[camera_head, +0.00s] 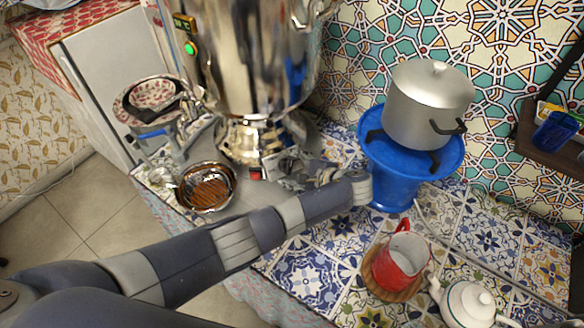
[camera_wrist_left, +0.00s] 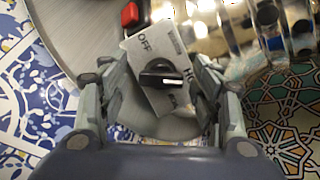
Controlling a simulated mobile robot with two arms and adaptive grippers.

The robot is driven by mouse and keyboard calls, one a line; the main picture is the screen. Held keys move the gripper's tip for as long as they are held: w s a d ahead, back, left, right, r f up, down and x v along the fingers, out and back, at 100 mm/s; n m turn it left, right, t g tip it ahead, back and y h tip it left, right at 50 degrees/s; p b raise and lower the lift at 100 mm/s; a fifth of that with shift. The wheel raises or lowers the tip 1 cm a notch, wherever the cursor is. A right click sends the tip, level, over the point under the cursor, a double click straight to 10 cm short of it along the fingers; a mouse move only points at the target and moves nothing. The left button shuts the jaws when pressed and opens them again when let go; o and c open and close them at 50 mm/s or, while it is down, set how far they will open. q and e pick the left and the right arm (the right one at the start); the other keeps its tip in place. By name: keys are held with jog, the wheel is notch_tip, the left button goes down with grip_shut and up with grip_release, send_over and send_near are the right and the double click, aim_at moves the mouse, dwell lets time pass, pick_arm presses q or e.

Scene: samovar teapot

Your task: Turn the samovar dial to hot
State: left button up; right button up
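The large shiny metal samovar (camera_head: 250,60) stands at the back left of the counter in the head view. Its dial (camera_wrist_left: 160,75), a black knob with a white mark, sits on a pale label plate in the left wrist view. "OFF" shows at the plate's upper left and "HO" at its right, the rest hidden by a finger. The white mark points right, toward the "HO" side. My left gripper (camera_wrist_left: 158,88) is open, with one finger on each side of the knob; I cannot tell whether they touch it. In the head view this gripper (camera_head: 300,170) is low before the samovar. My right gripper is not in view.
A red switch (camera_wrist_left: 130,15) is beside the plate. A metal pot (camera_head: 425,100) stands on a blue stand (camera_head: 400,165) to the right. A red cup (camera_head: 400,258) and a white teapot (camera_head: 468,304) stand nearer. A bowl (camera_head: 207,187) is left of the gripper.

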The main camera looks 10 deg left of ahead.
pick_arm(q)
jog(key=v, duration=0.7)
jog(key=shift+d, duration=0.2)
jog(key=shift+s+r, duration=0.1)
jog(key=shift+r, duration=0.05)
dwell(0.4)
